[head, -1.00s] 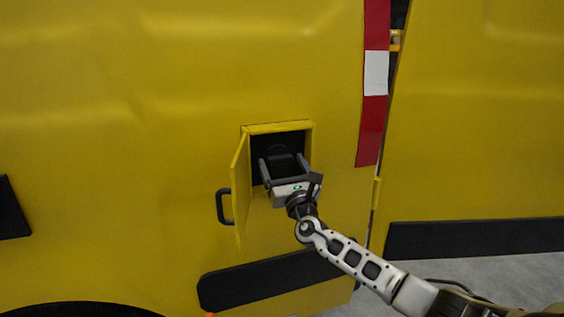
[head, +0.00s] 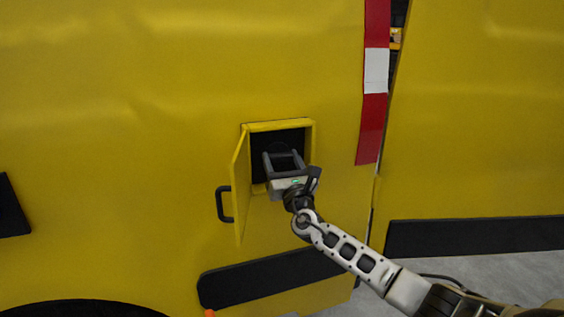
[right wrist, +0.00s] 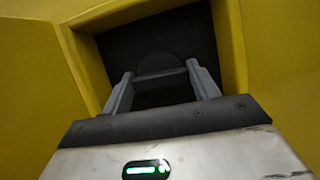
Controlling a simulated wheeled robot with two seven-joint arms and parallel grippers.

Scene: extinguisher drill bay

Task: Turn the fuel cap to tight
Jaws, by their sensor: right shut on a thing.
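The fuel cap (right wrist: 160,63) is a dark round disc with a grip bar across it, inside the dark recess behind the open yellow flap (head: 241,188). My right gripper (head: 283,155) reaches into the recess from the front, its fingers either side of the cap's bar. It is shut on the cap, and its fingertips (right wrist: 160,74) show in the right wrist view at the two ends of the bar. In the head view the cap is dark and mostly lost in shadow behind the fingers. No tight mark can be read. My left gripper is not in view.
The recess's yellow frame (head: 280,127) closely surrounds the fingers. The flap stands open to the left, with a black handle (head: 224,205) beside it. A black side strip (head: 268,280) runs below. The space in front of the yellow panel is clear.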

